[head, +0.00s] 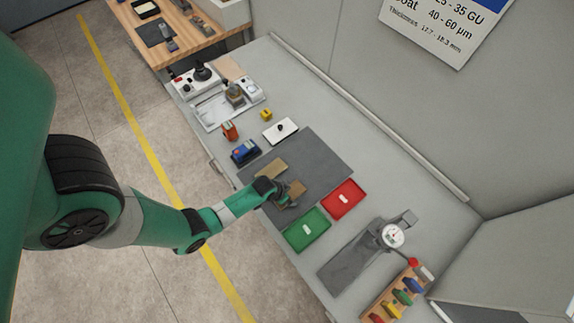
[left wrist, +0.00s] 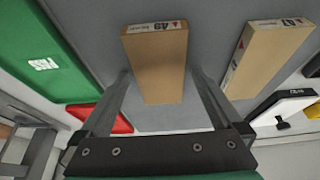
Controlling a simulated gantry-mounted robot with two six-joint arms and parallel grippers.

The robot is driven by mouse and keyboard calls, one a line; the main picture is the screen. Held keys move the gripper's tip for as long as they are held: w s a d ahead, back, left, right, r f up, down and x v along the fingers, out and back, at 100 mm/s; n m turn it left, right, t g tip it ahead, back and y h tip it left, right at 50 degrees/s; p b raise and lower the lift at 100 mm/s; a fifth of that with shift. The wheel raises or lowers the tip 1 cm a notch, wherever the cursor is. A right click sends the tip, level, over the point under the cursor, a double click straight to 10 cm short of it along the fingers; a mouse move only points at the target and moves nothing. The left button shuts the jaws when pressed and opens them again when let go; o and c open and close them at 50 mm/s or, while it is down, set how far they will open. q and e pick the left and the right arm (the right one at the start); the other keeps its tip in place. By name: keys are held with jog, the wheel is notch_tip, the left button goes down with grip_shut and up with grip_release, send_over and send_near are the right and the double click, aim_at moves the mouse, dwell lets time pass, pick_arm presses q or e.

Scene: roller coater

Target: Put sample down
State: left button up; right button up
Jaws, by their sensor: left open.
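One tan sample block (left wrist: 157,70) with a numbered white label lies between the two fingers of my left gripper (left wrist: 162,78) in the left wrist view. The fingers are open, one on each side of it; I cannot tell whether either touches it. In the head view my left gripper (head: 287,201) is low over the dark grey mat (head: 320,155), and this block (head: 297,188) shows just beyond it. A second tan block (head: 271,169) lies on the mat to the left; it is at the right in the left wrist view (left wrist: 267,58). My right gripper is not in view.
A green tray (head: 293,240) and a red tray (head: 356,202) stand by the mat's right end. Farther right are a dial gauge (head: 393,235) and a wooden rack (head: 373,309). A white device (head: 281,131) and a blue device (head: 244,152) stand left. The mat's far part is clear.

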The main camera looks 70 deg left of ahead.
pick_arm(q)
jog(key=p+v, duration=0.5)
jog(key=v, duration=0.3)
jog(key=shift+p, duration=0.4)
jog(key=shift+f, duration=0.1)
